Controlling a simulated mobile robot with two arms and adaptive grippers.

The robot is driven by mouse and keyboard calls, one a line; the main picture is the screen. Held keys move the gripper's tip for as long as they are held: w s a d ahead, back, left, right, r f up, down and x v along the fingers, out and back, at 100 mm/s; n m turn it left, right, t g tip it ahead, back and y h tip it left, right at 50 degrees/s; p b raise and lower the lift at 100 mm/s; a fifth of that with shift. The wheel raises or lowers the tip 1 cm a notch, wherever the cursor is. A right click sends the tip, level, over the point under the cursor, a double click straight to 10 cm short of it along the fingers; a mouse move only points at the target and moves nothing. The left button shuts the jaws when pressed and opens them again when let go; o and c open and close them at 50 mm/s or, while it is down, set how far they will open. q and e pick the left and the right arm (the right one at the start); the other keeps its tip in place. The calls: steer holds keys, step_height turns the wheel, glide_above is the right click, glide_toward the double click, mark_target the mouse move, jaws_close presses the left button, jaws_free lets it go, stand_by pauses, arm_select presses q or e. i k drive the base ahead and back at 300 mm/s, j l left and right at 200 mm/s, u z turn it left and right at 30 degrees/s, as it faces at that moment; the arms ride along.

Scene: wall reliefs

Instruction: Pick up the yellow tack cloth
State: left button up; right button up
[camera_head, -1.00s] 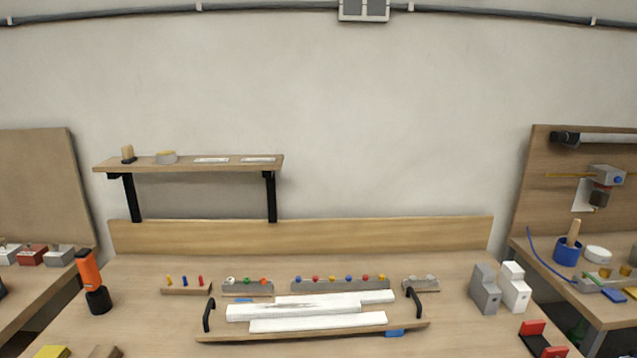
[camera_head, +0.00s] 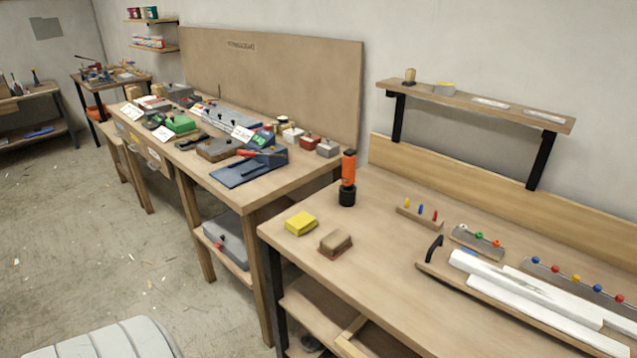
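The yellow tack cloth (camera_head: 301,223) is a small folded yellow block shape. It lies flat on the wooden workbench (camera_head: 385,250), close to the bench's left front corner. Nothing covers it. Neither of my grippers shows in the head view.
A brown sanding block (camera_head: 335,243) lies just right of the cloth. An orange and black tool (camera_head: 348,178) stands upright behind it. A tray (camera_head: 459,278) with white strips is at right. A second bench (camera_head: 270,185) stands left, crowded with tools. The floor (camera_head: 90,255) at left is mostly open.

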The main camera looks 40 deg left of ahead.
mark_target(301, 222)
steer(key=u, duration=1.55)
